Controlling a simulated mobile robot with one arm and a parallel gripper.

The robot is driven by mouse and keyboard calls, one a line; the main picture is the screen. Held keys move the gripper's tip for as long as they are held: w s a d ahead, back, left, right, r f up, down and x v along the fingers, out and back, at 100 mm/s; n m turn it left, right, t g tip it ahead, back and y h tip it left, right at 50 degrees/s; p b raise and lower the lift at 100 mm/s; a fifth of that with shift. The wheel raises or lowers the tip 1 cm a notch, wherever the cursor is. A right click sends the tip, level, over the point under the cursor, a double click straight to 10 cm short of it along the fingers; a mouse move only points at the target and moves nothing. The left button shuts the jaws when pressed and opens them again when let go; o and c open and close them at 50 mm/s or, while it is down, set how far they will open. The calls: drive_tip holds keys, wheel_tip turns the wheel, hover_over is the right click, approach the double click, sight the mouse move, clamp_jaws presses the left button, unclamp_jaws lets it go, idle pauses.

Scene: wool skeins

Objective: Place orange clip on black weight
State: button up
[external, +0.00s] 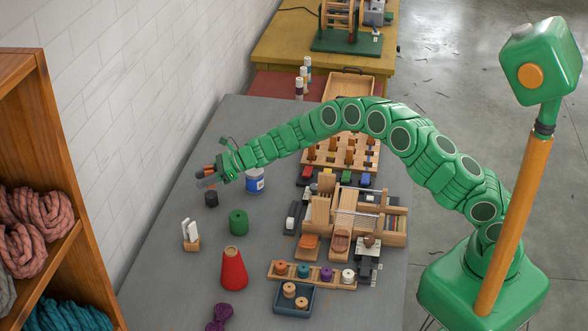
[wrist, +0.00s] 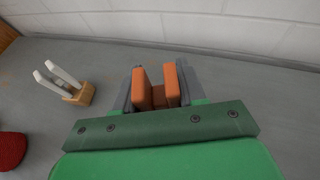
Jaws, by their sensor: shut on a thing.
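My gripper (external: 206,176) is at the far left end of my green arm, above the grey table. In the wrist view its grey fingers (wrist: 156,90) are shut on the orange clip (wrist: 141,88), which has two upright orange sides with a darker gap between. In the external view the clip is small and hard to make out at the fingertips. The black weight (external: 211,199) is a short dark cylinder standing on the table just below my gripper in the picture. The height gap between them cannot be told. The weight is not visible in the wrist view.
A blue-and-white jar (external: 255,180) stands right of my gripper. A green cylinder (external: 238,223), a red cone (external: 233,270) and a wooden holder with white prongs (external: 191,243) stand nearer. The wall (external: 140,95) runs along the left. Wooden racks crowd the table's right side.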

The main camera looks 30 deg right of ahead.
sight(205, 195)
drive_tip(key=shift+w+a+f, duration=0.1)
drive_tip(key=shift+a+f, duration=0.05)
drive_tip(key=shift+f, duration=1.5)
drive_tip(key=shift+f, duration=0.1)
drive_tip(key=o, duration=1)
drive_tip(key=shift+d, duration=0.2)
drive_tip(key=shift+v, duration=5.9)
